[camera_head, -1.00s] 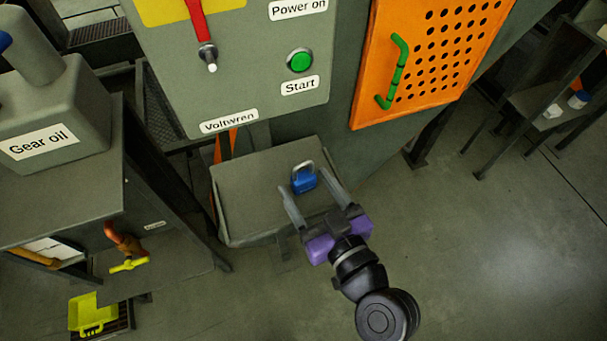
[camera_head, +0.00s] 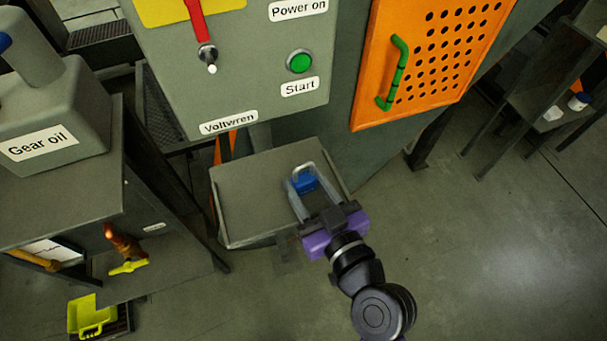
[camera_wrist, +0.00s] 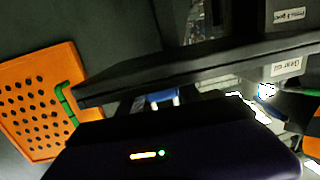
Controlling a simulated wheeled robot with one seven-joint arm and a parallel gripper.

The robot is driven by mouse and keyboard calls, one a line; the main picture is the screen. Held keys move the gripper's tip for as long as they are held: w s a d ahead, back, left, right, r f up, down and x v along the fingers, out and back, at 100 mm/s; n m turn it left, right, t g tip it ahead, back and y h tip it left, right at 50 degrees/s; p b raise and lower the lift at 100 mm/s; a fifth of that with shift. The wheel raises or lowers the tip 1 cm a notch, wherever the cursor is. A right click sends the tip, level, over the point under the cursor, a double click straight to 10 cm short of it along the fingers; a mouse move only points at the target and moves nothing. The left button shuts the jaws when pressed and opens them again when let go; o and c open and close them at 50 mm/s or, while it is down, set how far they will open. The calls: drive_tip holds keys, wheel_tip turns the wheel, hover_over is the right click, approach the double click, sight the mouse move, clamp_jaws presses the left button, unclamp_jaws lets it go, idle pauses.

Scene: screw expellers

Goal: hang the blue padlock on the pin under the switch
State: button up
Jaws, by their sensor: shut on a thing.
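The blue padlock (camera_head: 303,184) with its pale shackle sits over the grey shelf below the control panel. My gripper (camera_head: 303,185) is shut on the padlock, one finger on each side of it. The shackle points up toward the panel. In the wrist view a bit of the blue padlock (camera_wrist: 160,97) shows past the dark gripper body. The red switch (camera_head: 196,20) is at the top of the panel. The pale-tipped pin (camera_head: 211,69) sticks out just under it, with nothing on it. I cannot tell whether the padlock touches the shelf.
The shelf (camera_head: 240,205) is otherwise bare. A green Start button (camera_head: 300,62) is right of the pin. An orange perforated door (camera_head: 440,60) with a green handle stands to the right. A gear oil can (camera_head: 60,125) is on the left cabinet.

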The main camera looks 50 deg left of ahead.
drive_tip(key=shift+s+d+r+p, duration=0.2)
drive_tip(key=shift+d+r+p, duration=0.3)
drive_tip(key=shift+r, duration=0.3)
drive_tip(key=shift+s+d+r+p, duration=0.2)
drive_tip(key=shift+d+r+p, duration=0.25)
drive_tip(key=shift+r, duration=0.4)
drive_tip(key=shift+s+d+r+p, duration=0.2)
drive_tip(key=shift+d+r+p, duration=0.3)
drive_tip(key=shift+r, duration=0.3)
drive_tip(key=shift+a, duration=0.1)
